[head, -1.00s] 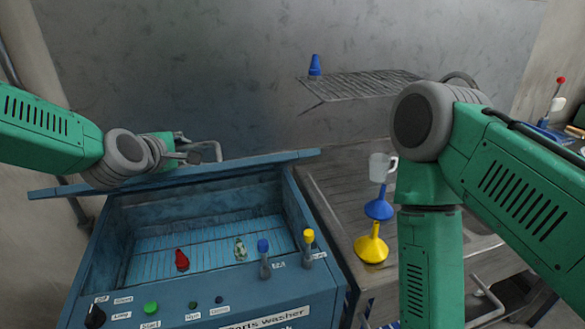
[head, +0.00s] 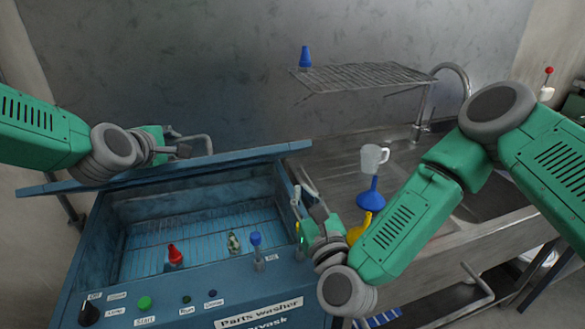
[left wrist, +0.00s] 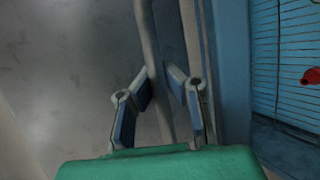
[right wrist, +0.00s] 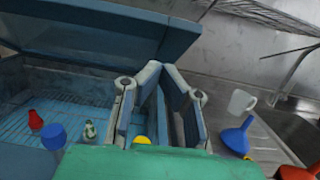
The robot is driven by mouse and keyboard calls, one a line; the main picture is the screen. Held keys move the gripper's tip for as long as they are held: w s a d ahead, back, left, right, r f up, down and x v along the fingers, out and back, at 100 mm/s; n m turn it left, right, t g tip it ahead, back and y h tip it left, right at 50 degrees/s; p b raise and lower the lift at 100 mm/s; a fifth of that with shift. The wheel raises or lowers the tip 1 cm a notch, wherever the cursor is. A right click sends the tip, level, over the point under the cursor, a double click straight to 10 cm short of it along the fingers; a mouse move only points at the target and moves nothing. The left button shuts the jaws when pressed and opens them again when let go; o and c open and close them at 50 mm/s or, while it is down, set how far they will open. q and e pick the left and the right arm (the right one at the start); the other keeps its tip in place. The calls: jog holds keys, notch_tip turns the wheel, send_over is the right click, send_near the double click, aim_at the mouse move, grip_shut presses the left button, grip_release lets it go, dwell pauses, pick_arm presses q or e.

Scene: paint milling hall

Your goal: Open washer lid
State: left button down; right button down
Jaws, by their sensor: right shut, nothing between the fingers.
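The blue parts washer (head: 275,285) stands at lower left with its tub open. Its lid (head: 240,158) is raised at the back, seen nearly edge-on; its broad face shows in the right wrist view (right wrist: 100,30). My left gripper (head: 172,150) is behind the lid's upper edge, at the metal lid handle (head: 208,140). In the left wrist view, the fingers (left wrist: 158,75) are closed on either side of the handle bar (left wrist: 148,35). My right gripper (head: 306,192) is shut and empty above the washer's right rim; its fingers also show in the right wrist view (right wrist: 161,75).
A red bottle (head: 175,256), a patterned piece (head: 233,242) and a blue-topped bottle (head: 256,240) are at the washer. To the right, a steel sink bench (head: 340,170) holds a blue funnel (head: 371,198), a white mug (head: 374,160) and a yellow funnel (head: 360,228). A wire rack (head: 360,76) hangs above.

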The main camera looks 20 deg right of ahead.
pick_arm(q)
jog(key=shift+w+a, duration=0.1)
jog(key=shift+a, duration=0.1)
pick_arm(e)
jog(key=w+r, duration=0.1)
jog(key=w, duration=0.8)
jog(key=shift+w+r, duration=0.35)
jog(key=shift+r, duration=0.05)
